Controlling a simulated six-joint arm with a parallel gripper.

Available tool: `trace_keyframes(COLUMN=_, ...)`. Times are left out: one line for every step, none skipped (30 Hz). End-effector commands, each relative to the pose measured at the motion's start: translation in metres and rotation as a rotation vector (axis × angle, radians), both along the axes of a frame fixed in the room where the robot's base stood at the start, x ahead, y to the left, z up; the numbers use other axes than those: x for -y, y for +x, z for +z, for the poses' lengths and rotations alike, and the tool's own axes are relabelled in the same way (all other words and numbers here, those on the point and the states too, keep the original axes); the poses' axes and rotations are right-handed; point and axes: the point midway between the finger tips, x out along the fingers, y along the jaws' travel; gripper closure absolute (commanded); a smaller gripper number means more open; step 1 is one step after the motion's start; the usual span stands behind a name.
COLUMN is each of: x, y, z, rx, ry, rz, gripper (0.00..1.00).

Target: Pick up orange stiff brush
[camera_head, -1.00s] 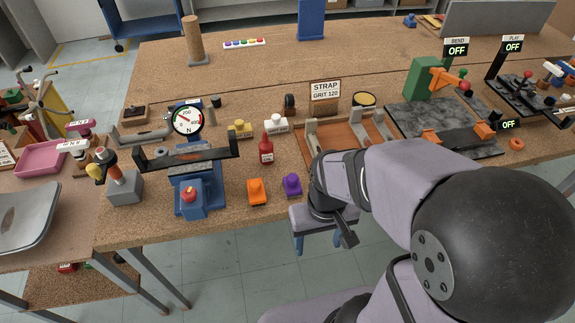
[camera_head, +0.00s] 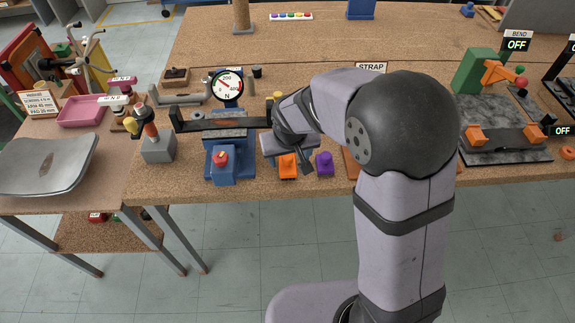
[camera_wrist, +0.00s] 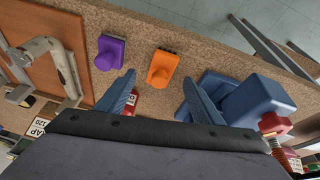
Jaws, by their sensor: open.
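The orange stiff brush (camera_head: 288,168) lies near the front edge of the bench, just left of a purple brush (camera_head: 324,163). In the wrist view the orange brush (camera_wrist: 161,67) appears beyond the gap between my blue fingertips, and the purple brush (camera_wrist: 109,52) is left of it. My gripper (camera_wrist: 159,77) is open with nothing between its fingers. In the head view my gripper (camera_head: 289,148) is over the bench close to the orange brush; its fingers are hard to make out there. I cannot tell its exact height above the brush.
A blue stand (camera_head: 222,165) with a red knob and a dial gauge (camera_head: 227,86) is left of the orange brush. A red bottle (camera_wrist: 131,101) shows partly behind my left finger. The bench's front edge is close.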

Motion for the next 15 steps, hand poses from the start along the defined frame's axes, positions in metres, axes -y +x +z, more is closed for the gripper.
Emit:
trace_keyframes(x=-0.0014, y=0.0039, z=0.0010, rx=0.019, ry=0.020, rz=-0.034, gripper=0.39)
trace_keyframes(x=-0.0023, y=0.0057, z=0.0018, rx=0.028, ry=0.032, rz=-0.055, gripper=0.39)
trace_keyframes(x=-0.0034, y=0.0077, z=0.0026, rx=0.036, ry=0.047, rz=-0.080, gripper=0.39)
trace_keyframes(x=-0.0040, y=0.0086, z=0.0030, rx=0.040, ry=0.058, rz=-0.097, gripper=0.39)
trace_keyframes(x=-0.0046, y=0.0092, z=0.0032, rx=0.043, ry=0.066, rz=-0.113, gripper=0.39)
trace_keyframes(x=-0.0047, y=0.0093, z=0.0033, rx=0.044, ry=0.073, rz=-0.128, gripper=0.39)
trace_keyframes(x=-0.0046, y=0.0093, z=0.0033, rx=0.044, ry=0.076, rz=-0.136, gripper=0.39)
trace_keyframes(x=-0.0046, y=0.0092, z=0.0033, rx=0.044, ry=0.078, rz=-0.143, gripper=0.39)
trace_keyframes(x=-0.0045, y=0.0090, z=0.0032, rx=0.044, ry=0.080, rz=-0.147, gripper=0.39)
trace_keyframes(x=-0.0044, y=0.0090, z=0.0030, rx=0.043, ry=0.080, rz=-0.149, gripper=0.39)
trace_keyframes(x=-0.0044, y=0.0091, z=0.0025, rx=0.043, ry=0.080, rz=-0.149, gripper=0.39)
trace_keyframes(x=-0.0041, y=0.0094, z=0.0013, rx=0.042, ry=0.080, rz=-0.149, gripper=0.39)
trace_keyframes(x=-0.0041, y=0.0097, z=0.0001, rx=0.041, ry=0.079, rz=-0.148, gripper=0.39)
trace_keyframes(x=-0.0040, y=0.0102, z=-0.0015, rx=0.040, ry=0.078, rz=-0.148, gripper=0.39)
trace_keyframes(x=-0.0038, y=0.0112, z=-0.0038, rx=0.039, ry=0.077, rz=-0.149, gripper=0.39)
